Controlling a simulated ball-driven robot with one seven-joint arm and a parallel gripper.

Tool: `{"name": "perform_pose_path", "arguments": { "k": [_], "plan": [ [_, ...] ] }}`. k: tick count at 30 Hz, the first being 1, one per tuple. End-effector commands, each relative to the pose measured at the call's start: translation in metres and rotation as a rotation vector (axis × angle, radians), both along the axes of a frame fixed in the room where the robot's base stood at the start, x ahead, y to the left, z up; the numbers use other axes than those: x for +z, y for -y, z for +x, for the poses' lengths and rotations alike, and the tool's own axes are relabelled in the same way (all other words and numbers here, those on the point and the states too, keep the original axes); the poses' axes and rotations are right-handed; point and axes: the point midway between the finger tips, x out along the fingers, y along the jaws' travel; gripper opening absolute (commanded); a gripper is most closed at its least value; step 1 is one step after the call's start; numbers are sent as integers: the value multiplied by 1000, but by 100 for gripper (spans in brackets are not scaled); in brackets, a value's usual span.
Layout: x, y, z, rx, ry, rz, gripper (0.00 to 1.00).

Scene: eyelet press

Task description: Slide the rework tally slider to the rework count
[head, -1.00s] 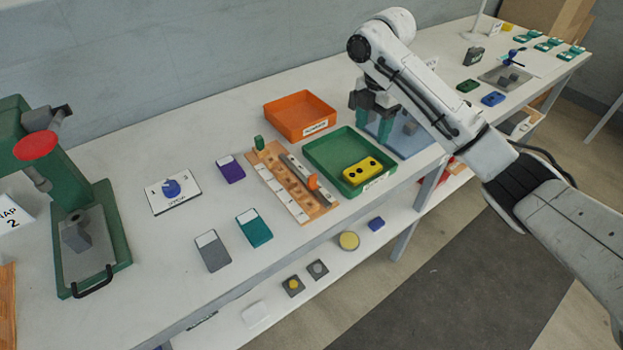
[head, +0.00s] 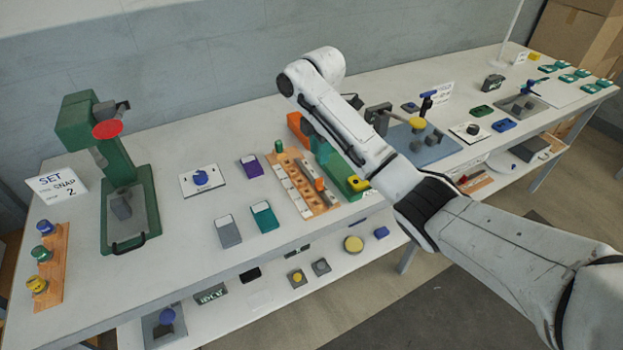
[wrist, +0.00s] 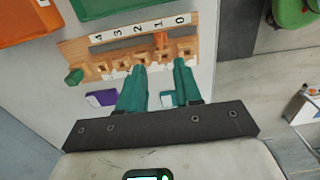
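The wooden rework tally board (head: 331,205) lies on the bench. In the wrist view the board (wrist: 205,53) has a white number strip reading 4 3 2 1 0. Its orange slider (wrist: 161,41) stands beside the 1, and the slider also shows in the head view (head: 319,184). A green knob (wrist: 74,76) is at the board's end beyond the 4. My gripper (wrist: 160,68) is open, with its two teal fingers apart over the row of square holes, one on each side of the slider in the picture. Nothing is between the fingertips. In the head view my arm partly hides the gripper.
A green tray (head: 340,172) and an orange tray (head: 297,122) lie beside the board, partly hidden by my arm. Purple (head: 251,168), teal (head: 265,219) and grey (head: 228,233) blocks lie left of it. A green press (head: 128,180) stands further left.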

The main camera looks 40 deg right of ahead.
Motion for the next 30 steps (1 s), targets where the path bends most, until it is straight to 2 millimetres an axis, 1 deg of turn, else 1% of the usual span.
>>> {"name": "perform_pose_path", "arguments": {
  "k": [1, 5, 9, 15, 18, 21, 30],
  "plan": [
    [-10, 0, -1, 0, -4, 2, 34],
    [-29, 0, -1, 1, -5, 2, 34],
    [-55, 0, -1, 0, -5, 1, 34],
    [-85, 0, -1, 1, -4, 0, 34],
    [-94, 0, -1, 2, -3, 0, 34],
    [-99, 0, -1, 2, -1, 0, 34],
    [-101, 0, 0, 3, -1, 0, 34]
  ]
}}
